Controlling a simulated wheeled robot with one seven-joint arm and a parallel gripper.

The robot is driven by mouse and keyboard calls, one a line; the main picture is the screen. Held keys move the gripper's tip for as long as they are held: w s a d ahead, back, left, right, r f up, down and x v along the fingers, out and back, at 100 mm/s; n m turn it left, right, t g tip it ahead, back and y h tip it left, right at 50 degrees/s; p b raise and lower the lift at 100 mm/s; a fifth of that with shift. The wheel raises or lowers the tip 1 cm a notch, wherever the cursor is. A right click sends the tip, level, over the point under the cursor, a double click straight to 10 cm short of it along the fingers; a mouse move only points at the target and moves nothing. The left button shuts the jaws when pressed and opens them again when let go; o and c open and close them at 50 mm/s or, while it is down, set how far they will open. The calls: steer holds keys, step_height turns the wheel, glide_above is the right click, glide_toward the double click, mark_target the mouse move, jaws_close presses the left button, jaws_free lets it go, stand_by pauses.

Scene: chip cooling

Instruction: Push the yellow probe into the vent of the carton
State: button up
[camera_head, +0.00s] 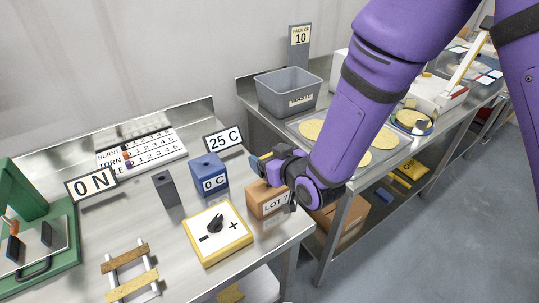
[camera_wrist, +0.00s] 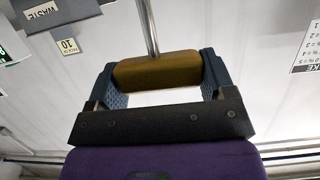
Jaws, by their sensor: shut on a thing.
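The carton (camera_head: 262,205), a brown box labelled LOT, stands near the right front edge of the left steel table. My gripper (camera_head: 268,160) is just above it, and my wrist covers part of its right side and top. In the wrist view my gripper (camera_wrist: 160,75) is shut on the yellow probe (camera_wrist: 157,70), with a blue finger at each end of its thick handle. A thin metal rod (camera_wrist: 147,25) runs from the handle out of the picture. The rod's tip and the carton's vent are hidden, so I cannot tell whether they meet.
A blue 0 C block (camera_head: 209,176) and a yellow dial box (camera_head: 217,234) stand left of the carton. A 25 C sign (camera_head: 223,139) is behind. A grey waste bin (camera_head: 287,90) and a tray with yellow discs (camera_head: 311,129) are on the right table.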

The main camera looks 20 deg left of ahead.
steer(key=shift+f, duration=0.9)
steer(key=o, duration=1)
steer(key=shift+c, duration=0.2)
steer(key=shift+d, duration=0.1)
